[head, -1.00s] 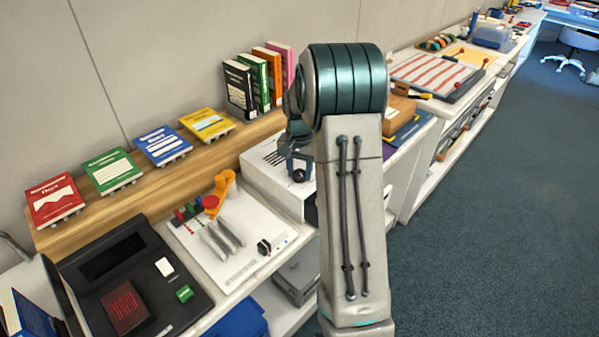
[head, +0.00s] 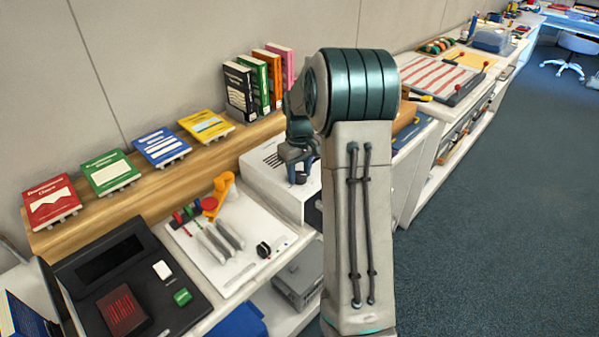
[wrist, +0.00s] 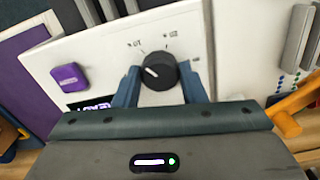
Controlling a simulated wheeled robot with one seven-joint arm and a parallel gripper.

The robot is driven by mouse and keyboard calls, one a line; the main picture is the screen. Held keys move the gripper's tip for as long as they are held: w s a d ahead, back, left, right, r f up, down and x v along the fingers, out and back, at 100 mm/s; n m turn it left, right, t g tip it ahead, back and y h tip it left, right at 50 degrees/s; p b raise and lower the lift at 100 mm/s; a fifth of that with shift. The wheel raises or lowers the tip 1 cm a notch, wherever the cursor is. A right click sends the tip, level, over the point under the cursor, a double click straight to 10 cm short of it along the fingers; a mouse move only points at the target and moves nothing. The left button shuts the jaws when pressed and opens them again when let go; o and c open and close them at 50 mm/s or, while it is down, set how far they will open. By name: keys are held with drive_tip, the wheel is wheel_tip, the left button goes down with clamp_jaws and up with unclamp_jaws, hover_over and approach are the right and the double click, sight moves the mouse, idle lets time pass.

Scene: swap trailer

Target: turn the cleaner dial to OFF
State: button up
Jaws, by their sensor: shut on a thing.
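The cleaner dial (wrist: 158,71) is a round black knob with a white pointer line, on the white front panel of the cleaner (wrist: 92,50). The pointer points to the left in the wrist view. Small marks are printed above the knob, too small to read surely. My gripper (wrist: 160,88) is shut on the dial, one finger on each side of it. In the head view the cleaner is a white box (head: 262,190), and my gripper (head: 299,178) is at its right end; the dial is hidden there.
A purple button (wrist: 68,77) and a small lit display (wrist: 92,105) sit left of the dial. A white board (head: 225,262) with tools and a black device (head: 150,285) lie left of the cleaner. Books line the wooden ledge (head: 150,185). Floor is clear at right.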

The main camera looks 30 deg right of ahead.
sight(299, 174)
drive_tip(key=n, duration=0.5)
drive_tip(key=shift+r+n, duration=0.1)
drive_tip(key=shift+n, duration=0.2)
drive_tip(key=n+p, duration=0.1)
drive_tip(key=n, duration=0.3)
drive_tip(key=shift+n, duration=0.7)
drive_tip(key=o, duration=1)
wheel_tip(299, 174, up, 14)
drive_tip(key=shift+f+b, duration=0.15)
drive_tip(key=shift+b, duration=0.15)
